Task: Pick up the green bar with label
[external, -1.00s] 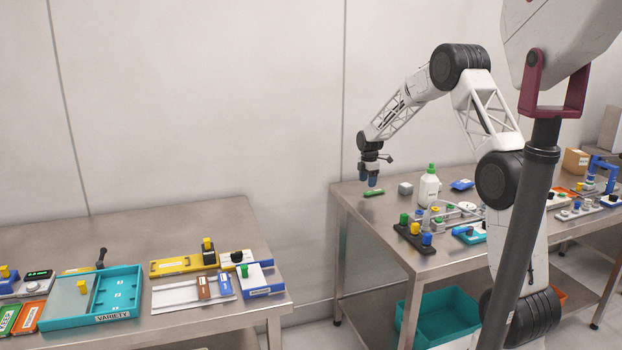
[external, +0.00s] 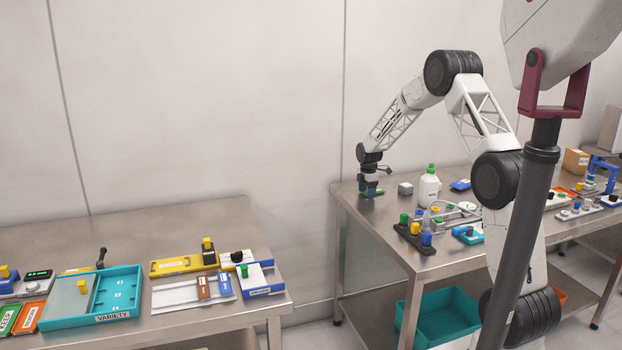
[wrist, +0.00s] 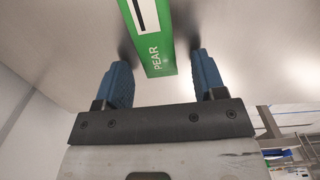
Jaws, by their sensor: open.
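The green bar (wrist: 152,52) lies on the steel table and carries a white label strip and the printed word PEAR. In the wrist view it runs from the top edge down to between the fingers. My gripper (wrist: 163,65) is open, with one blue finger on each side of the bar and a visible gap to each. In the external view my gripper (external: 369,192) is down at the table's left end, over the green bar (external: 379,193), which is mostly hidden behind the fingers.
A grey block (external: 405,188) and a white bottle (external: 429,186) with a green cap stand to the right of my gripper. A dark base with coloured knobs (external: 413,238) lies nearer the front edge. A separate table with a teal tray (external: 62,322) stands at left.

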